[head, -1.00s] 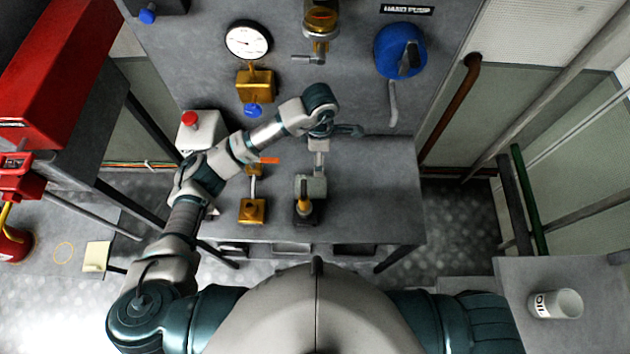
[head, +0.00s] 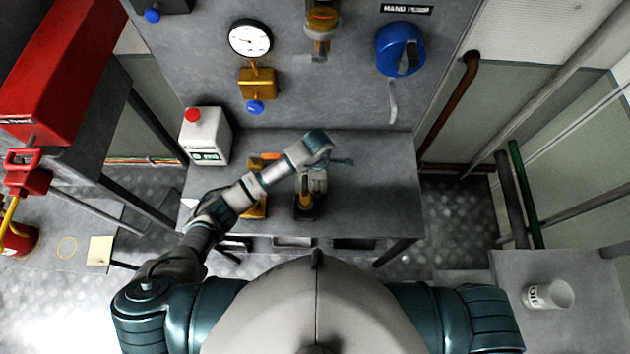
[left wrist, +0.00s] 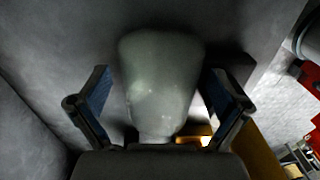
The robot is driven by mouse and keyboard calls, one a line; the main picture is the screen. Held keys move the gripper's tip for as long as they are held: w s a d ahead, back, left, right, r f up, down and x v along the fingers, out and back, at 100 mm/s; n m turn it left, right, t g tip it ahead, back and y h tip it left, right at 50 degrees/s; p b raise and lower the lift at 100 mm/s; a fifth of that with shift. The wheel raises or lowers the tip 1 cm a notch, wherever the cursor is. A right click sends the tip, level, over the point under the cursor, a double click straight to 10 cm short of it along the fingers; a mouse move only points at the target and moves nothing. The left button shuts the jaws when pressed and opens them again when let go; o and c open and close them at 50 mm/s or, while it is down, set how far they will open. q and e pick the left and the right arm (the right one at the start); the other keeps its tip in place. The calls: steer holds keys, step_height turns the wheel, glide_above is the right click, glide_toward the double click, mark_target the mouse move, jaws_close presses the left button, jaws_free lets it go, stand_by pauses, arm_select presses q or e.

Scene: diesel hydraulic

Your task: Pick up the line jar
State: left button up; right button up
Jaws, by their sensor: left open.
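In the left wrist view a pale grey, smooth, rounded jar-like body (left wrist: 160,80) stands between the two fingers of my left gripper (left wrist: 160,105). It narrows to a neck at the bottom of the view. The blue-padded fingers are open, one on each side, with a gap visible by each finger. I take this body to be the line jar, but no label shows. In the head view my left gripper (head: 335,162) is over the bench, above a grey fitting (head: 318,183) with an orange-topped part (head: 305,200). My arm hides some of this area. My right gripper is not in view.
A white jug (head: 205,140) with a red cap stands at the bench's left. A brass fitting (head: 256,208) is partly behind my arm. A gauge (head: 250,39), amber bowl (head: 322,18) and blue pump (head: 400,48) are on the panel. The bench's right side (head: 385,190) is clear.

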arm_select(q)
steer(key=shift+f, duration=0.4)
steer(key=shift+r, duration=0.1)
steer(key=c, duration=1.3)
